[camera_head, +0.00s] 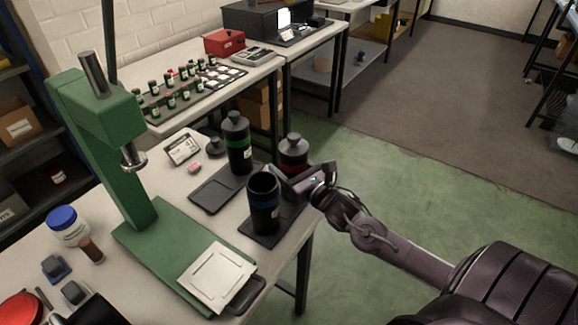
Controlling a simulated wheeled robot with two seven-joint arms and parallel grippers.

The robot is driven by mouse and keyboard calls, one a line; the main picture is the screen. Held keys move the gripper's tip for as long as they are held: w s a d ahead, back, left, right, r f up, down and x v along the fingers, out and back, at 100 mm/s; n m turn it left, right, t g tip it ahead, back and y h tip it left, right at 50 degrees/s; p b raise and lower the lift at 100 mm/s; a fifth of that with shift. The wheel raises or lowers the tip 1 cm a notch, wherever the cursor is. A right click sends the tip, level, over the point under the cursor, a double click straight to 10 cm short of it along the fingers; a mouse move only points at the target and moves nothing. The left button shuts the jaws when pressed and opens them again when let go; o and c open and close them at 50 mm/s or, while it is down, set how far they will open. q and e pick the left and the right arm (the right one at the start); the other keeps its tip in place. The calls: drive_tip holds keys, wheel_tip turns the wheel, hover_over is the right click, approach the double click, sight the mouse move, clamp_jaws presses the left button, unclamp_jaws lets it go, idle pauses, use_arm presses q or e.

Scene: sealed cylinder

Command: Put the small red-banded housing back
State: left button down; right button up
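The red-banded housing (293,148) is a dark bottle-shaped cylinder with a narrow neck, near the right edge of the table. My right gripper (287,175) is in front of its lower part. The gripper and the blue-banded housing hide its base, so I cannot tell whether it stands on something or is held. The finger gap is also hidden. A taller green-banded housing (237,140) with a neck stands on a dark tray (212,196). A blue-banded housing (264,200), open at the top, stands on another dark tray (258,232). My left gripper is not in view.
A green press (110,130) with a pale square plate (218,276) stands on the table left of the housings. A label card (184,149) and a dark round cap (215,147) lie behind. Several small bottles (170,85) stand on a farther table. Floor (400,180) is open at right.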

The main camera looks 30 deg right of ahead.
idle(0.3)
drive_tip(key=o, duration=0.9)
drive_tip(key=shift+f, duration=0.25)
drive_tip(key=shift+c, duration=0.2)
drive_tip(key=o, duration=0.5)
drive_tip(key=shift+c, duration=0.2)
drive_tip(key=shift+r, duration=0.1)
drive_tip(key=shift+r, duration=0.2)
drive_tip(key=shift+s+f, duration=0.2)
drive_tip(key=shift+s, duration=0.15)
drive_tip(key=s, duration=1.1)
drive_tip(key=shift+s+d+r, duration=0.15)
drive_tip(key=shift+s+d, duration=0.05)
drive_tip(key=shift+d, duration=0.25)
